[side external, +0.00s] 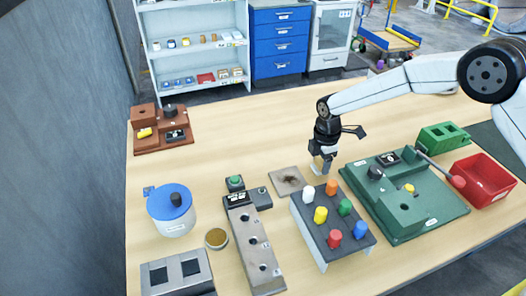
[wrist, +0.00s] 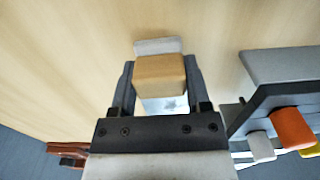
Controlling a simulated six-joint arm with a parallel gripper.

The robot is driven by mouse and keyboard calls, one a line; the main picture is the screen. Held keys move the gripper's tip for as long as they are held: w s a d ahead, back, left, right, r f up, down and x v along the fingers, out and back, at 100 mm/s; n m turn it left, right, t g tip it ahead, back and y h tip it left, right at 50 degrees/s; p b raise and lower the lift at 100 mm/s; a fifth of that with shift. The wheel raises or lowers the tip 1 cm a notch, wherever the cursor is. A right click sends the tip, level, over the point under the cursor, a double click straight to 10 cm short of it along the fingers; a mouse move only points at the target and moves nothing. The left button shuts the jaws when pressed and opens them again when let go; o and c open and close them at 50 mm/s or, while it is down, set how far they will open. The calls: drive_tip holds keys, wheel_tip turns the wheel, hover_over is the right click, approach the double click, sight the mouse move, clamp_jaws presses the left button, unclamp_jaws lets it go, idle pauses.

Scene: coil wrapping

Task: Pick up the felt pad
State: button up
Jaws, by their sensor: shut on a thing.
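The felt pad shows in the wrist view as a tan block (wrist: 160,75) with a pale grey layer (wrist: 157,46) beyond it. My gripper (wrist: 158,88) is shut on the tan block, one finger against each side. In the side view my gripper (side external: 323,158) points down over the table, and the pad (side external: 317,168) is a small pale shape at its fingertips. The fingers partly hide it there. I cannot tell whether the pad touches the table.
A brown square plate with a dark mark (side external: 288,181) lies left of my gripper. A rack of coloured pegs (side external: 312,237) stands in front. A green fixture board (side external: 440,215) and a red bin (side external: 484,180) are to the right. Bare table lies behind my gripper.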

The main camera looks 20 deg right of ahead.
wheel_tip(320, 180, up, 2)
drive_tip(key=shift+r, duration=0.1)
drive_tip(key=s+d+r, duration=0.2)
drive_tip(key=s+r, duration=0.7)
drive_tip(key=s, duration=0.4)
drive_tip(key=shift+s+d+r, duration=0.35)
